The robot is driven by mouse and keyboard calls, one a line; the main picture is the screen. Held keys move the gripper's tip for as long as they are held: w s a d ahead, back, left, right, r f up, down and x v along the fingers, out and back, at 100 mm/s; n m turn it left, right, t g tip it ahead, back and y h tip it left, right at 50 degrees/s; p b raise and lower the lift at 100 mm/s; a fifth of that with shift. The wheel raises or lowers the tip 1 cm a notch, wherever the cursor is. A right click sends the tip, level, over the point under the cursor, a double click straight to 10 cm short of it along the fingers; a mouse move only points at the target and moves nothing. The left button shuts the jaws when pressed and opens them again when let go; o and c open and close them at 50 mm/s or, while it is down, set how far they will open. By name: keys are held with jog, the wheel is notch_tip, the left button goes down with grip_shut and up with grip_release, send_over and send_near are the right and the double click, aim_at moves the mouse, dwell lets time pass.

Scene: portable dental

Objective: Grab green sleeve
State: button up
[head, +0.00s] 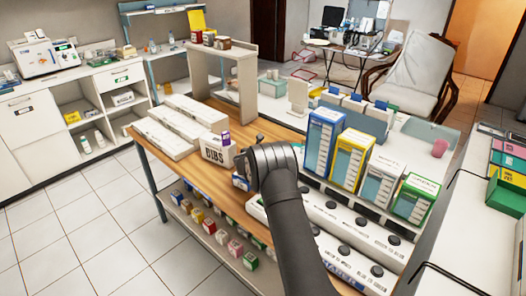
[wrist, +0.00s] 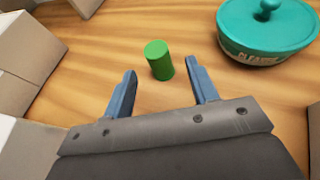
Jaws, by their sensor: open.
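The green sleeve is a small plain green cylinder (wrist: 159,60) on the wooden tabletop in the wrist view. My gripper (wrist: 158,82) is open, its two blue fingers apart. The cylinder shows just beyond the fingertips and between their lines, with nothing held.
A teal lidded pot (wrist: 268,28) stands right of the cylinder, near the right finger. Pale boxes (wrist: 28,50) stand at the left. In the head view, a BIBS box (head: 217,151) is left of my arm, and tall blue (head: 322,140) and yellow (head: 350,158) dispensers are right.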

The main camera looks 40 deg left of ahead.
jog(key=shift+x, duration=2.7)
jog(key=shift+a, duration=0.1)
jog(key=c, duration=1)
